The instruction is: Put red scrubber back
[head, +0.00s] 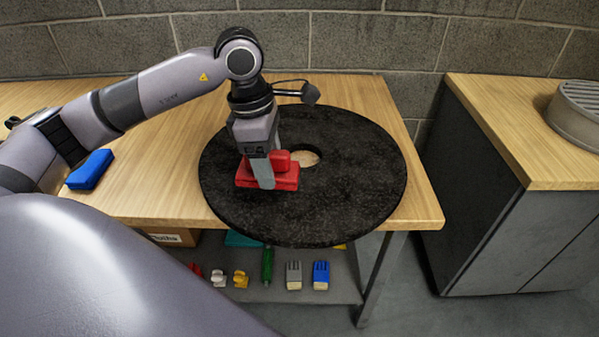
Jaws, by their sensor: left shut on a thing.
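The red scrubber (284,178) is a red block with a raised handle, over the left part of the round black pad (350,205). My left gripper (265,180) points down from above and is shut on its handle. The scrubber looks level and is at or just above the pad's surface; I cannot tell whether it touches. The gripper hides part of the handle. My right gripper is not in view.
A blue scrubber (90,169) lies on the table at the left. A shelf below the table holds a labelled box (168,237), a green tool (267,265), and grey (293,275) and blue (321,275) brushes. A dark cabinet (500,225) stands at the right, with a metal container (577,112) on top.

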